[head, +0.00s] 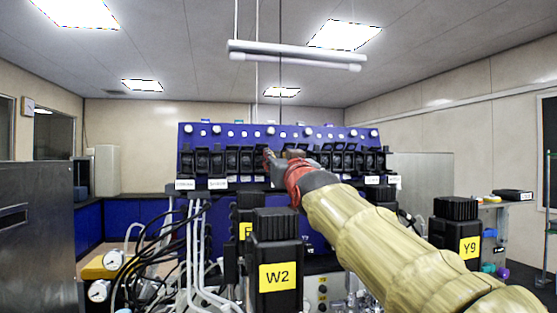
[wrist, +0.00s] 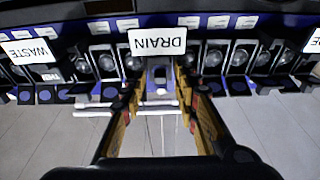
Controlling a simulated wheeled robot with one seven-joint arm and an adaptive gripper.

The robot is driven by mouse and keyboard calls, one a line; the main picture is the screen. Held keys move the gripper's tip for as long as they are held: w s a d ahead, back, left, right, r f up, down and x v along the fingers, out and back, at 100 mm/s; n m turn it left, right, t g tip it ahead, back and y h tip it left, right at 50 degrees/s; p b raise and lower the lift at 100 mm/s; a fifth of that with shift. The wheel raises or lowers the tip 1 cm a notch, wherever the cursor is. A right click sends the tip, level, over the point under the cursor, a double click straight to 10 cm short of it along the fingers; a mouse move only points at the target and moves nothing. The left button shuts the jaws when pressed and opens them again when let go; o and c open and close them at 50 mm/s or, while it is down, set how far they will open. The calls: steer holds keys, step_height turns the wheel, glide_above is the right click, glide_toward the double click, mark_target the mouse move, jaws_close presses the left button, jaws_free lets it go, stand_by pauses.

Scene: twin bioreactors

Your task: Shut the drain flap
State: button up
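The white DRAIN label (wrist: 157,41) shows upside down at the top middle of the wrist view. The drain flap (wrist: 158,78) is just beside it, a dark and grey-blue part between the fingertips; I cannot tell how far it stands open. My gripper (wrist: 157,92) is open, with one yellow-sided finger on each side of the flap. I cannot tell whether either finger touches it. In the head view my gripper (head: 279,158) is at the middle of the blue panel's flap row, and my arm hides the drain flap there.
The blue panel (head: 300,134) carries a row of black flaps, with neighbours close on both sides. A WASTE label (wrist: 28,51) is at the left in the wrist view. Black-topped blocks W2 (head: 276,258) and Y9 (head: 456,233) stand in front. Hoses (head: 150,240) hang at the left.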

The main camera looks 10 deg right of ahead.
steer(key=shift+s, duration=0.1)
steer(key=v, duration=1.1)
steer(key=shift+s, duration=0.4)
steer(key=shift+f, duration=0.1)
